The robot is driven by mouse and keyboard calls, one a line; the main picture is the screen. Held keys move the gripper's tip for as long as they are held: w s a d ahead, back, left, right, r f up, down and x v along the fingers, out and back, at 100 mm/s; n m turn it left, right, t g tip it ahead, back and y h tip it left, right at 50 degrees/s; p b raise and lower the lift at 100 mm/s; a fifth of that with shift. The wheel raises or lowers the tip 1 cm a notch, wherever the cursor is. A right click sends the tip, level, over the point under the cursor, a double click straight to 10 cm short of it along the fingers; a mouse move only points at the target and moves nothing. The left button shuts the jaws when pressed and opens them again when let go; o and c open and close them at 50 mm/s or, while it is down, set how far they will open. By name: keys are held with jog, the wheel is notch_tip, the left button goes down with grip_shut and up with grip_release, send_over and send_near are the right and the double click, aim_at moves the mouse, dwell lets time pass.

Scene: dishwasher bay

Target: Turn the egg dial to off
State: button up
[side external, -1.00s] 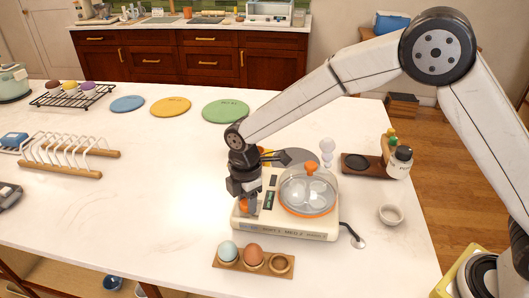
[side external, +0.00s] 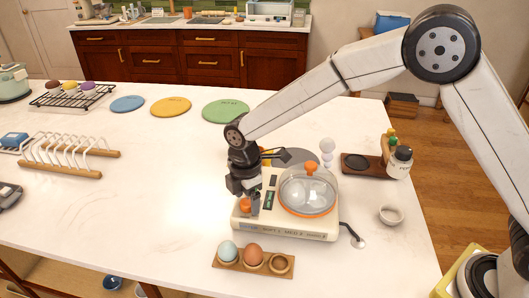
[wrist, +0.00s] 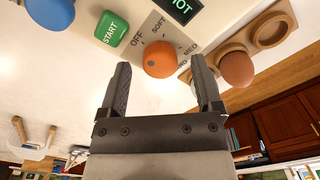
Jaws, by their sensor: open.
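The egg cooker (side external: 290,233) is a cream box with a clear, orange-rimmed lid (side external: 308,192). Its orange dial (side external: 245,205) is at the box's left end. In the wrist view the dial (wrist: 160,60) has a small grey dot and is ringed by a grey scale with OFF, SOFT and MED; another mark is partly hidden. The dot faces roughly the lower left, on the OFF side rather than toward MED. My gripper (wrist: 160,66) is open, one finger on each side of the dial, with gaps visible. Contact or exact depth cannot be told.
A green START button (wrist: 111,28) and a dark display (wrist: 182,10) are close to the dial. A wooden egg holder (side external: 253,266) with two eggs stands in front of the cooker. A small bowl (side external: 391,215) is to the right.

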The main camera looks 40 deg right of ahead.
aim_at(247, 202)
jog(key=shift+r, duration=3.6)
jog(key=shift+s+d+r+m+t+y, duration=0.1)
jog(key=shift+d+m+t+y, duration=0.1)
jog(key=shift+d+m, duration=0.2)
jog(key=shift+s+d+r+m+t+y, duration=0.1)
jog(key=shift+d+m+t, duration=0.15)
jog(key=shift+m, duration=0.25)
jog(key=s+d+m+t, duration=0.1)
jog(key=d+m+t, duration=0.1)
jog(key=d+m, duration=0.1)
jog(key=s+d+r+m+t, duration=0.1)
jog(key=s+d+m, duration=0.1)
jog(key=d+m, duration=0.2)
jog(key=s+d+r+m+t+y, duration=0.1)
jog(key=d+m+t, duration=0.1)
jog(key=d+m, duration=0.2)
jog(key=shift+s+d+r+m+t, duration=0.15)
jog(key=shift+s+m+t, duration=0.2)
jog(key=shift+m, duration=0.55)
jog(key=s+d+f+m+g, duration=0.1)
jog(key=s+d+f+g, duration=0.1)
jog(key=s, duration=0.4)
jog(key=s+d+f+m+g+h, duration=0.1)
jog(key=s+d+f+m+g, duration=0.1)
jog(key=s+d+f, duration=0.2)
jog(key=shift+s+d+f+m+h, duration=0.3)
jog(key=shift+s+d, duration=0.6)
jog(key=shift+s, duration=0.35)
